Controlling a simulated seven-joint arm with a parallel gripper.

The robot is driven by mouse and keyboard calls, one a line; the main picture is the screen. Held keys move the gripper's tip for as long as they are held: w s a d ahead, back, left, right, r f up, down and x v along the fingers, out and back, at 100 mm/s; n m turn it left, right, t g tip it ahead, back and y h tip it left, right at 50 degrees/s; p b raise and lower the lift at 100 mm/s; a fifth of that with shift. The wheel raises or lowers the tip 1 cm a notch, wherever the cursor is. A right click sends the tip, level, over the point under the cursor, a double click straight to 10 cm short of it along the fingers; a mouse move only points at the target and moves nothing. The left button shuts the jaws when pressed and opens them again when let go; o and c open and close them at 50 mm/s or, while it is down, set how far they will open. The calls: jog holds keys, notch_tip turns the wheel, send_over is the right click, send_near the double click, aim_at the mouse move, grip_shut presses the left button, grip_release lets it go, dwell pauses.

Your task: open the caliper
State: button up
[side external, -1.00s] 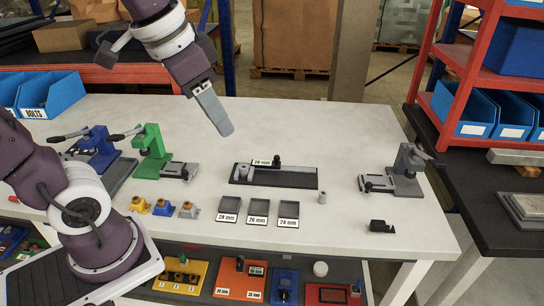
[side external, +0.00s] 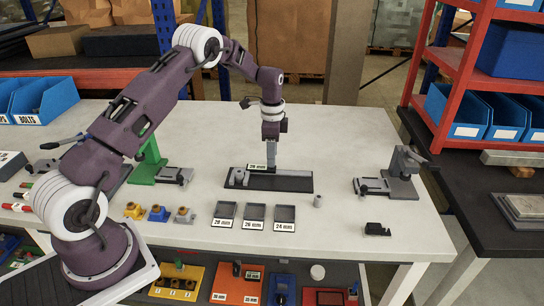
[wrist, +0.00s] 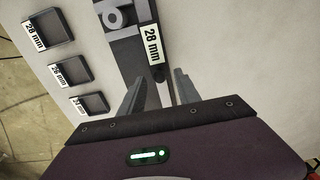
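The caliper (side external: 292,183) is a long dark block lying flat on the white table in the side view. A grey round part (side external: 239,176) sits at its left end, and a white 28 mm label (side external: 257,166) stands near its middle. My gripper (side external: 271,165) points straight down over the caliper just right of the label. In the wrist view the caliper (wrist: 128,48) runs down between my spread fingers (wrist: 158,78), with the label (wrist: 153,44) just ahead of them. The black knob seen earlier is hidden behind my gripper. I cannot tell whether the fingers touch anything.
Three shallow trays marked 28 mm (side external: 224,211), 26 mm (side external: 254,213) and 24 mm (side external: 284,213) lie in front of the caliper. A small grey cylinder (side external: 318,201) stands at their right. A grey clamp fixture (side external: 402,175) is farther right. The table behind the caliper is clear.

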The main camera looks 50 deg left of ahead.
jog(key=shift+f, duration=0.55)
grip_shut()
jog(key=shift+r, duration=0.1)
dwell(0.9)
